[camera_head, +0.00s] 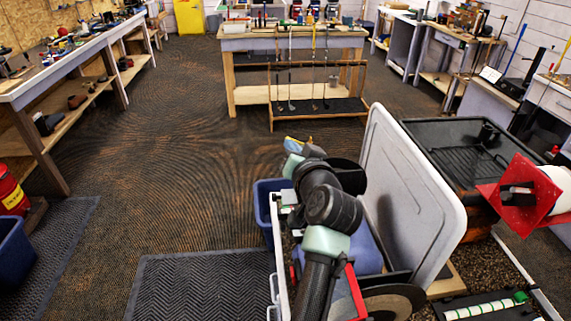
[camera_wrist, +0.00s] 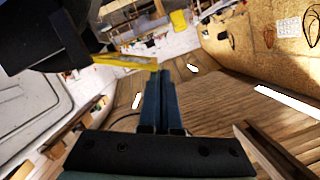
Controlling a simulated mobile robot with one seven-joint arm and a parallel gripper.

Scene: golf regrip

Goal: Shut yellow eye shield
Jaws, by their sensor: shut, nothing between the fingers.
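A yellow strip (camera_wrist: 126,62), which looks like the edge of the yellow eye shield, runs beside a dark machine body (camera_wrist: 50,30) at the upper left of the wrist view. My gripper (camera_wrist: 161,73) is shut and empty, its two blue fingers side by side. The fingertips overlap the right end of the yellow strip in the picture; I cannot tell whether they touch it. In the head view a small yellow patch (camera_head: 292,140) shows just beyond my arm, probably the same shield. My arm hides most of the machine and my gripper there.
A pale upright panel (camera_head: 412,190) stands right of my arm, with a black tray (camera_head: 470,150) behind it. A blue bin (camera_head: 264,208) is close on the left. A workbench with golf clubs (camera_head: 295,42) stands farther back. The floor on the left is open.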

